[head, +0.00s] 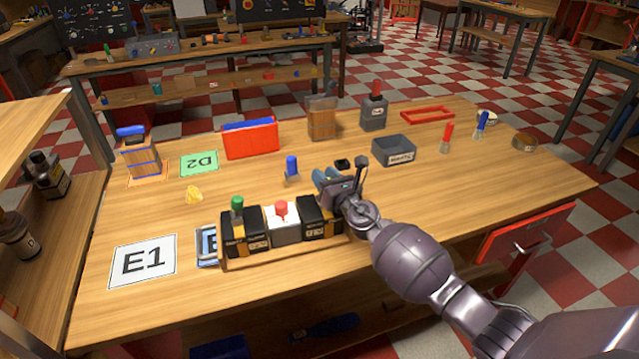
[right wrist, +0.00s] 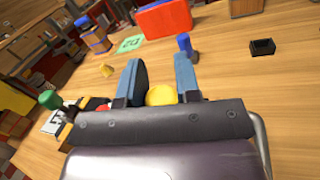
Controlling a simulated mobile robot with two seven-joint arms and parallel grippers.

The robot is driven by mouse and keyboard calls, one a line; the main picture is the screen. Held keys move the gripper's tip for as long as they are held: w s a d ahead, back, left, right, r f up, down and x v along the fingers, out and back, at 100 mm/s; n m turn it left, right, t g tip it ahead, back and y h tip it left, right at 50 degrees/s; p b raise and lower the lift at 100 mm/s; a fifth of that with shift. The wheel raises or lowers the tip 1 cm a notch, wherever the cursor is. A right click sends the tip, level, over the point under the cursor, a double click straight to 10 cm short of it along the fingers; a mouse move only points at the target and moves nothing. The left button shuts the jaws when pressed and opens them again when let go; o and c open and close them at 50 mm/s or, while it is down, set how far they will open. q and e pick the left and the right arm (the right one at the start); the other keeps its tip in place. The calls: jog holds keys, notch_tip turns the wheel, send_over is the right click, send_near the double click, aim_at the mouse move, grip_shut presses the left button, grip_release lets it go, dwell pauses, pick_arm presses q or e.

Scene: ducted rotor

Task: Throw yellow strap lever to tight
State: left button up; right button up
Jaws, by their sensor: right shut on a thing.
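A wooden base (head: 228,266) on the bench carries a row of black and white blocks. The left black block (head: 242,240) has a green knob (head: 237,207), and the white middle block (head: 284,236) has a red knob (head: 281,209). My right gripper (head: 322,180) is over the right black block (head: 318,218). In the right wrist view a round yellow knob (right wrist: 160,95), likely the yellow strap lever's, sits between the blue-grey fingers. The gripper is shut on it. Its lower part is hidden by the gripper body. My left gripper is not in view.
A blue knob piece (head: 291,169) stands just behind the row. A small yellow piece (head: 193,194) and an E1 card (head: 143,262) lie to the left. A grey bin (head: 394,151) and a red box (head: 250,140) stand farther back.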

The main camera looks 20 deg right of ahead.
jog(key=d+f+m+b, duration=0.1)
jog(key=m+b, duration=0.1)
jog(key=shift+d+f+m+t, duration=0.15)
jog(key=shift+m+t, duration=0.15)
jog(key=shift+t, duration=0.1)
jog(key=shift+d+m+h+b, duration=0.3)
jog(key=shift+d+m+b, duration=0.1)
jog(key=shift+m+b, duration=0.6)
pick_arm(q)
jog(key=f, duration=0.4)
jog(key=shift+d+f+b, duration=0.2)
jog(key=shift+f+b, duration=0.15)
pick_arm(e)
jog(key=shift+d+m, duration=0.2)
jog(key=shift+m, duration=0.1)
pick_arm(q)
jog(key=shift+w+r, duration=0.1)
pick_arm(e)
jog(key=o, duration=0.8)
jog(key=shift+o, duration=0.6)
jog(key=shift+t, duration=0.3)
jog(key=shift+r, duration=0.2)
